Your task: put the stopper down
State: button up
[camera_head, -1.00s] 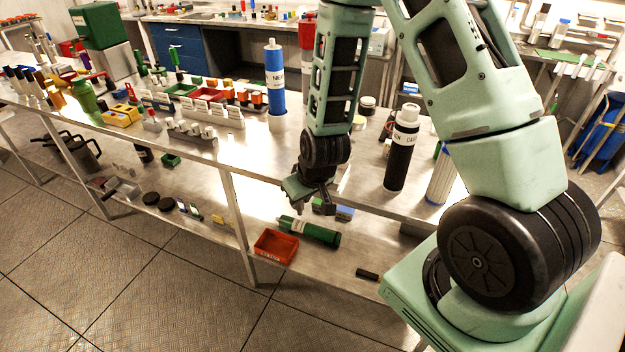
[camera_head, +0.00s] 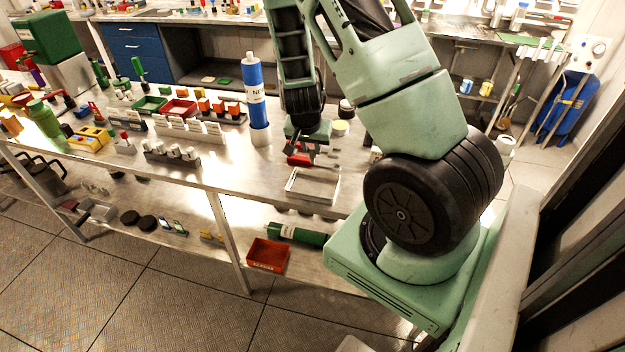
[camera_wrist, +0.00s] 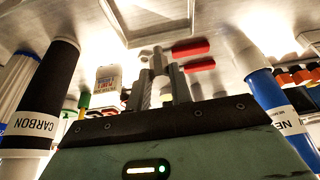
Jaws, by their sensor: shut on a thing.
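My gripper (camera_head: 308,152) is over the steel tabletop, just behind a shallow pale tray (camera_head: 313,186). In the wrist view its fingers (camera_wrist: 160,82) are shut on a small pale grey piece, which I take to be the stopper (camera_wrist: 157,60). The fingers hide part of it, and its exact shape is unclear. I cannot tell whether it touches the tabletop. The tray's edge (camera_wrist: 128,40) also shows beyond the fingertips in the wrist view. In the head view the stopper is too small to make out.
Red-handled tools (camera_wrist: 190,48) lie close beside the fingertips. A blue bottle (camera_head: 255,105) stands to the left. A black CARBON cylinder (camera_wrist: 45,90) stands on the opposite side. Racks of small items (camera_head: 190,130) fill the tabletop farther left. A red bin (camera_head: 268,256) sits on the lower shelf.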

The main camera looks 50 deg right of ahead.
notch_tip(320, 180, down, 10)
jog(key=shift+s+d+r+p, duration=0.1)
jog(key=shift+d+r+p, duration=0.05)
jog(key=shift+p, duration=0.95)
jog(key=o, duration=0.9)
